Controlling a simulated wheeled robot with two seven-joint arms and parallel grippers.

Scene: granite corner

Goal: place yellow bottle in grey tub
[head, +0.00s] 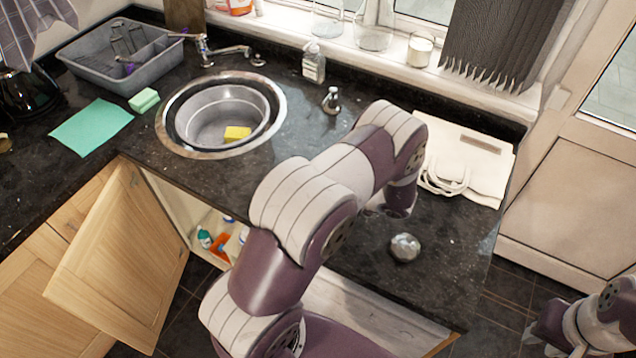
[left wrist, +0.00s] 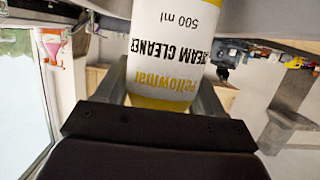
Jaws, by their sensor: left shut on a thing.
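A round grey tub (head: 190,122) sits in the steel sink, with a yellow sponge (head: 237,133) inside it. My left gripper (left wrist: 160,98) is shut on a white and yellow bottle (left wrist: 173,50). Its label reads "cream cleaner" and appears upside down in the left wrist view. In the head view the bottle and left gripper are hidden behind my left arm, which crosses the middle of the picture. My right gripper (head: 538,344) is at the lower right corner, away from the counter; its fingers are too unclear to judge.
A grey dish rack (head: 100,75) and a teal cloth (head: 92,126) lie left of the sink. The tap (head: 215,50) rises behind it. A soap bottle (head: 313,62) stands by the window. A white bag (head: 480,160) and a crumpled silvery object (head: 405,247) are on the right counter. A cupboard door (head: 120,260) hangs open.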

